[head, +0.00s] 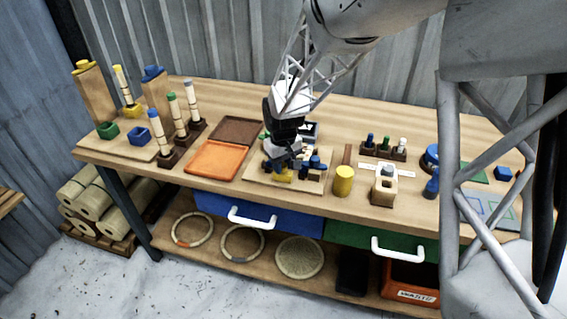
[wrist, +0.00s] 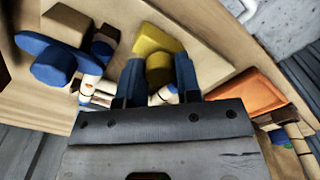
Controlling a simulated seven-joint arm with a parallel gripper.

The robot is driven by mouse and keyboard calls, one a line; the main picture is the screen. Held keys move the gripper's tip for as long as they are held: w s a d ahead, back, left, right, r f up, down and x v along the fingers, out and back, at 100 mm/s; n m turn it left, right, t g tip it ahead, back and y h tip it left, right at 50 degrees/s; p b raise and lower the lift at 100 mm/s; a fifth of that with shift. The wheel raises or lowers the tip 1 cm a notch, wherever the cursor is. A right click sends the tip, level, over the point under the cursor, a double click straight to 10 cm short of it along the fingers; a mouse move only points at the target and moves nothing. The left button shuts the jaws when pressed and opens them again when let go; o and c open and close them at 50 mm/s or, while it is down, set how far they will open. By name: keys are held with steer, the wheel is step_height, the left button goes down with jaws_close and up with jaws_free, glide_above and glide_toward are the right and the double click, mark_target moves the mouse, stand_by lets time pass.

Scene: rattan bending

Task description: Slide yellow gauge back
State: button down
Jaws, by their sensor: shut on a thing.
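The yellow gauge (wrist: 160,42) is a yellow block with a rounded knob, on the light wooden board. My gripper (wrist: 158,78) has its two blue-grey fingers closed on the knob of the gauge in the wrist view. In the head view the yellow gauge (head: 283,174) shows just below my gripper (head: 285,164), low over the board (head: 258,178). The gauge's underside and its contact with the board are hidden.
A blue knobbed piece (head: 316,163) stands right of my gripper; it also shows in the wrist view (wrist: 52,62). A yellow cylinder (head: 344,181) stands further right. An orange tray (head: 216,160) lies left. The table's front edge is close.

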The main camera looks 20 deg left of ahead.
mark_target(283, 166)
steer(key=c, duration=0.8)
jaws_free()
steer(key=shift+s, duration=0.2)
steer(key=shift+r, duration=0.1)
steer(key=shift+r, duration=3.8)
